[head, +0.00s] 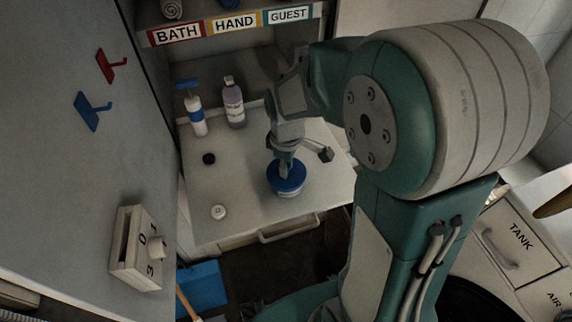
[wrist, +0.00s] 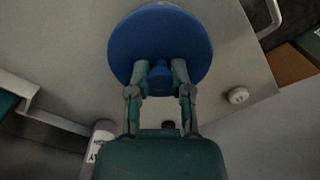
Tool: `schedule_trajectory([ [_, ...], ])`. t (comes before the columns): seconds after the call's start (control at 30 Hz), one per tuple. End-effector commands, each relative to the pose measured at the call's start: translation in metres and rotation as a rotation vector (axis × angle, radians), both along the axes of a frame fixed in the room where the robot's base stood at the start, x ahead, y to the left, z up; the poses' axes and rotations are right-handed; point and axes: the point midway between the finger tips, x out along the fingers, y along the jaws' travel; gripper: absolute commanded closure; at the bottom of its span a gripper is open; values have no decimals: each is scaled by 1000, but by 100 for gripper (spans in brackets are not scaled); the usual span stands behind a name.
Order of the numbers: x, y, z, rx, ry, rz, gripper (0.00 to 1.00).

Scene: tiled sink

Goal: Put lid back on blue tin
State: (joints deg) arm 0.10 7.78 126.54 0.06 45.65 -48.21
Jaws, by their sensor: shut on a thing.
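The blue lid (wrist: 160,35) is round and fills the top middle of the wrist view, with a small blue knob (wrist: 159,74) facing me. My gripper (wrist: 160,78) is shut on this knob, one finger on each side. In the head view my gripper (head: 284,160) points down over the blue tin (head: 287,189), which stands on the pale counter with a light band on its side. The lid is directly over the tin there. I cannot tell whether it rests on the rim or is slightly above. In the wrist view the lid hides the tin.
A white-and-blue spray bottle (head: 195,115) and a grey-purple bottle (head: 233,103) stand at the back of the counter (head: 235,185). A dark round cap (head: 208,158) and a white round knob-like piece (head: 218,212) lie left of the tin. A drawer handle (head: 289,228) juts out in front.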

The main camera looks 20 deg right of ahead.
Motion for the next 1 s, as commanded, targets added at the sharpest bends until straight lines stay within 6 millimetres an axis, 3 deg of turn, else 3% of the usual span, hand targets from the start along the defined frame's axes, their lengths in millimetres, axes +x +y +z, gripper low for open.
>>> schedule_trajectory([
  [0.1, 0, 0, 0, 0, 0, 0, 100],
  [0.13, 0, 0, 0, 0, 0, 0, 59],
  [0.2, 0, 0, 0, 0, 0, 0, 33],
  [0.5, 0, 0, 0, 0, 0, 0, 33],
  [0.6, 0, 0, 0, 0, 0, 0, 1],
  [1.0, 0, 0, 0, 0, 0, 0, 0],
])
